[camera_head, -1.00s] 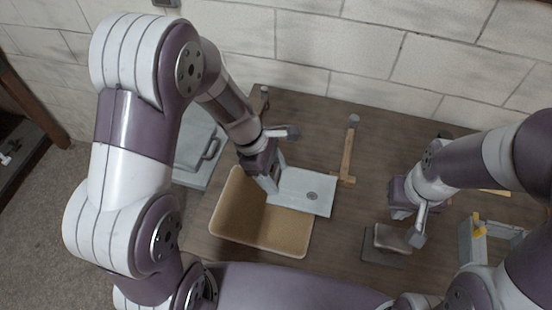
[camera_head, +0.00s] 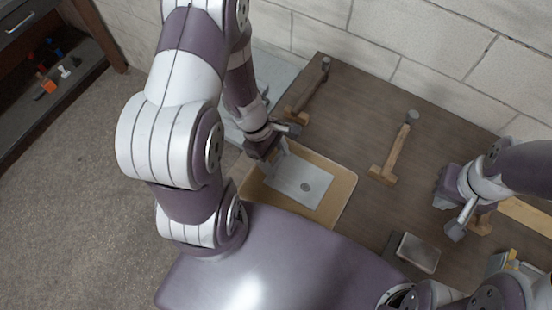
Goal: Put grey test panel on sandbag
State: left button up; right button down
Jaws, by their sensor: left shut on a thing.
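The grey test panel (camera_head: 312,187), a flat pale plate with a small dark round mark, is over the tan tray (camera_head: 342,194). My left gripper (camera_head: 277,165) is shut on its left edge. I cannot tell how high the panel is above the tray. A small grey-beige padded block (camera_head: 418,252) lies on a dark flat base at the lower right; it may be the sandbag, but I cannot be sure. My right gripper (camera_head: 462,222) is above and right of that block, apart from it; its jaw opening is unclear.
Wooden pieces with dark-tipped posts stand on the brown table (camera_head: 345,120), one at centre (camera_head: 392,157) and one farther left (camera_head: 309,97). A grey box (camera_head: 515,265) is at the lower right. A pale brick wall (camera_head: 420,45) bounds the back.

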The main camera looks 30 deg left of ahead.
pick_arm(q)
jog(key=shift+s+f, duration=0.1)
jog(key=shift+f, duration=0.75)
jog(key=shift+w, duration=0.25)
jog(key=shift+f, duration=0.2)
jog(key=o, duration=1.4)
jog(key=shift+s+r, duration=0.1)
